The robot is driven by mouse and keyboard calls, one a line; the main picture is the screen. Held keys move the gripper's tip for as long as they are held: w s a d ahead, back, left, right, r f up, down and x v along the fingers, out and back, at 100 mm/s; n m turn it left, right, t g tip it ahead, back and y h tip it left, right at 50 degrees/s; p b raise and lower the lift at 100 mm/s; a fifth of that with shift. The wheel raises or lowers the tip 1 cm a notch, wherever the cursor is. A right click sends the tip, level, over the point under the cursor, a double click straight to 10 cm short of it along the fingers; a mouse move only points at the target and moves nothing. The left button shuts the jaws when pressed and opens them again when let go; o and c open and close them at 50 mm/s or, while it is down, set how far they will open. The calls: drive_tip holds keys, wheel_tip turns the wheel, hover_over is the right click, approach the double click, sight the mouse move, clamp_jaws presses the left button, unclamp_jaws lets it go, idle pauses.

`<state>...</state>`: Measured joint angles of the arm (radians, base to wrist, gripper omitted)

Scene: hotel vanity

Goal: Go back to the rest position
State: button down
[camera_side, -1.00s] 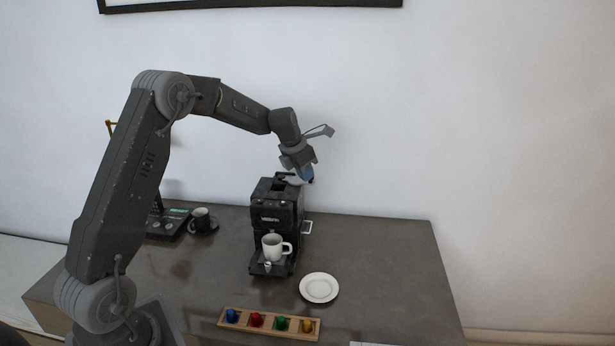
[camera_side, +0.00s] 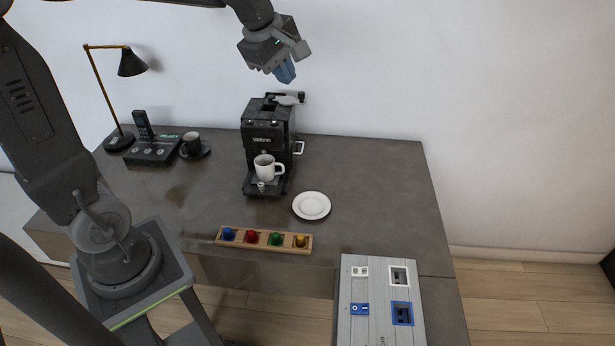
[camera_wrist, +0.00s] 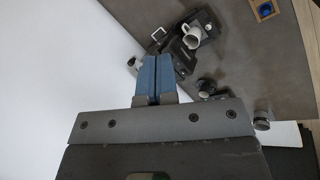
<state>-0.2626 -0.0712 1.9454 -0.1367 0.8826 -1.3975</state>
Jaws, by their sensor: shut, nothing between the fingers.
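My gripper (camera_side: 286,72) is in the air above the coffee machine (camera_side: 266,136), apart from it. Its blue fingers are together with nothing between them, and they also show shut in the wrist view (camera_wrist: 155,78). The black coffee machine stands on the desk near the wall. A white cup (camera_side: 263,166) stands upright on its drip tray, and the cup also shows in the wrist view (camera_wrist: 192,37). A grey lever (camera_side: 289,100) is on top of the machine.
A white saucer (camera_side: 311,206) lies right of the machine. A wooden tray (camera_side: 268,249) holds several coloured capsules. A switch panel (camera_side: 380,318) is at the front right. A lamp (camera_side: 131,62), phone (camera_side: 147,137) and dark cup (camera_side: 192,144) stand at left. The desk's right side (camera_side: 380,185) is clear.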

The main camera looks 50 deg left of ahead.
drive_tip(key=s+d+f+m, duration=0.1)
drive_tip(key=s+d+m, duration=0.1)
drive_tip(key=s+m, duration=0.4)
drive_tip(key=s+d+f+m, duration=0.1)
drive_tip(key=s+d+m, duration=0.2)
drive_tip(key=s+m, duration=0.3)
drive_tip(key=s+d+f+m+t, duration=0.1)
drive_tip(key=s+d+m, duration=0.2)
drive_tip(key=s+m, duration=0.3)
drive_tip(key=shift+s+d+m, duration=0.25)
drive_tip(key=shift+s+m, duration=0.1)
drive_tip(key=shift+m, duration=0.55)
